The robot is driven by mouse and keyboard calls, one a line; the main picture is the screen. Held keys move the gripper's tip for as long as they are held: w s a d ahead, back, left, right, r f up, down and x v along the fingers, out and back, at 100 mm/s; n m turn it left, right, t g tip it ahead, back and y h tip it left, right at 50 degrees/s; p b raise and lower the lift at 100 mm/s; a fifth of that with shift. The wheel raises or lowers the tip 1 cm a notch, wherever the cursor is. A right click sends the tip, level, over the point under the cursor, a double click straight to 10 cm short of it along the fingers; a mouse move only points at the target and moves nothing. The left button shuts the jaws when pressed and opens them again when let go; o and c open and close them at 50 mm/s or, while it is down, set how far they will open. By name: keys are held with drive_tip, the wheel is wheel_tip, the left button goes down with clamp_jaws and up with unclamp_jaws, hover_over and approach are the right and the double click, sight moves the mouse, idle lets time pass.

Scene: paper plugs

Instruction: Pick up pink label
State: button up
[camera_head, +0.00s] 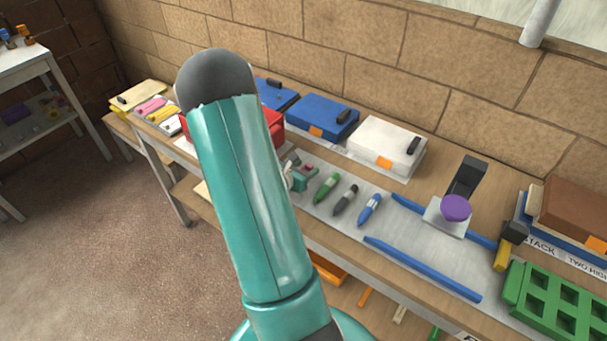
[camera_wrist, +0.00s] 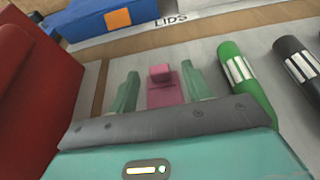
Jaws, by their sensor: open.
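A small pink piece (camera_wrist: 165,94) with a raised block at its far end lies on the grey mat in the wrist view; I take it to be the pink label. My gripper (camera_wrist: 159,78) is open, with one green finger on each side of it. A gap shows on both sides, and its near end is hidden behind my gripper's body. In the head view my gripper (camera_head: 297,180) is low over the bench, with a bit of pink (camera_head: 309,167) beside it. Another pink item (camera_head: 150,107) lies at the far left end.
A red box (camera_wrist: 35,85) stands close on the left in the wrist view. A green marker (camera_wrist: 246,80) and a dark marker (camera_wrist: 297,64) lie to the right. Blue boxes (camera_head: 322,116) and a white box (camera_head: 385,145) line the back. Blue bars (camera_head: 422,268) lie further right.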

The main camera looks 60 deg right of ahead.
drive_tip(key=shift+x, duration=0.75)
drive_tip(key=c, duration=1)
drive_tip(key=shift+c, duration=0.3)
drive_tip(key=shift+r, duration=0.15)
